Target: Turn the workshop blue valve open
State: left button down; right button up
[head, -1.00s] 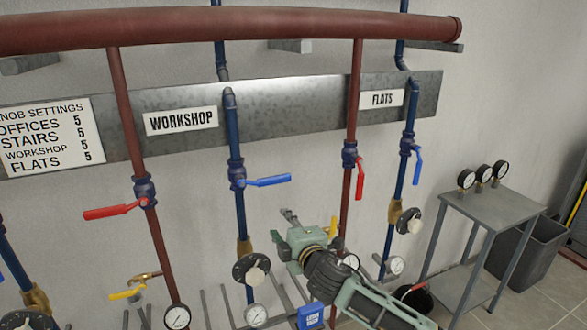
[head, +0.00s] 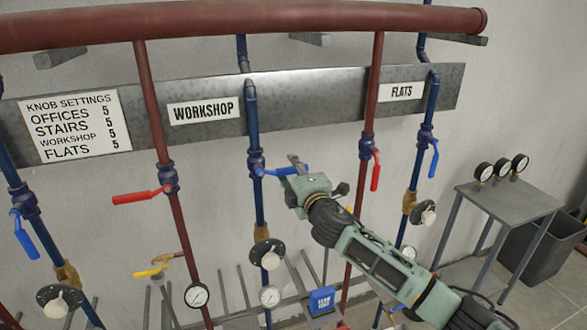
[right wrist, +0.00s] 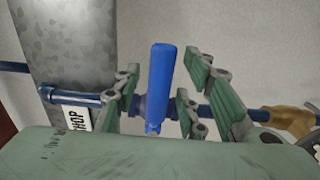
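The workshop blue valve has a blue lever handle (head: 283,171) that points right, across its vertical blue pipe (head: 252,110), below the WORKSHOP sign (head: 203,110). My right gripper (head: 296,165) is at the handle's outer part and hides its end in the head view. In the right wrist view the blue handle (right wrist: 161,80) stands between the two green-padded fingers of my right gripper (right wrist: 165,92), with gaps on both sides. The fingers are open. My left gripper is not in view.
A red lever (head: 140,195) sits on the red pipe to the left. The flats valve has a red lever (head: 375,170) and a blue lever (head: 434,158) to the right. A grey side table (head: 510,205) with gauges stands at the right.

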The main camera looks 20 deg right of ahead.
jog(key=shift+w, duration=0.15)
grip_shut()
dwell(0.4)
jog(key=shift+f, duration=0.1)
